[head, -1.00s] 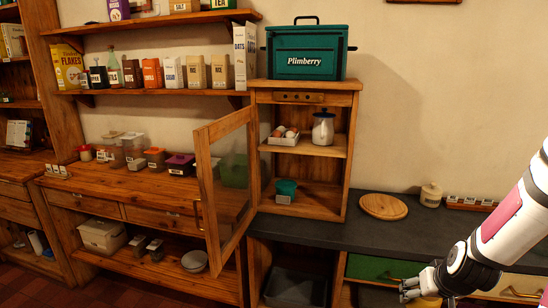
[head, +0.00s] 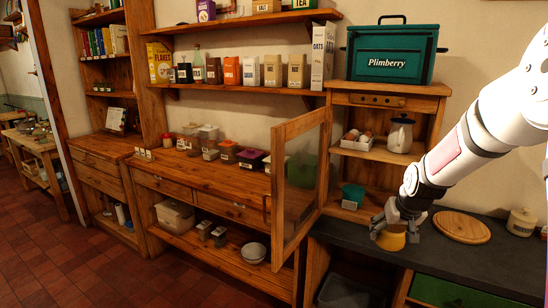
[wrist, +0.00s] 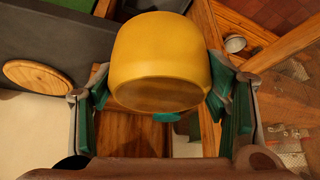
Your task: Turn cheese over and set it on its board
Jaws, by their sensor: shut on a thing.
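The cheese (head: 391,239) is a yellow, rounded block. My gripper (head: 396,227) is shut on it, with one finger on each side, near the counter's front edge. In the wrist view the cheese (wrist: 160,50) fills the space between the green-padded fingers of my gripper (wrist: 160,90), and a flat, darker round face shows on it. The board (head: 462,227) is a bare round wooden disc on the dark counter, to the right of the cheese. It also shows in the wrist view (wrist: 38,76). The fingers hide parts of the cheese's sides.
A cabinet's glass door (head: 300,180) stands open to the left of my gripper. A teal tub (head: 352,194), an egg tray (head: 357,141) and a white jug (head: 400,134) stand in the cabinet. A cream jar (head: 521,222) stands right of the board. The dark counter (head: 460,262) is clear in front of the board.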

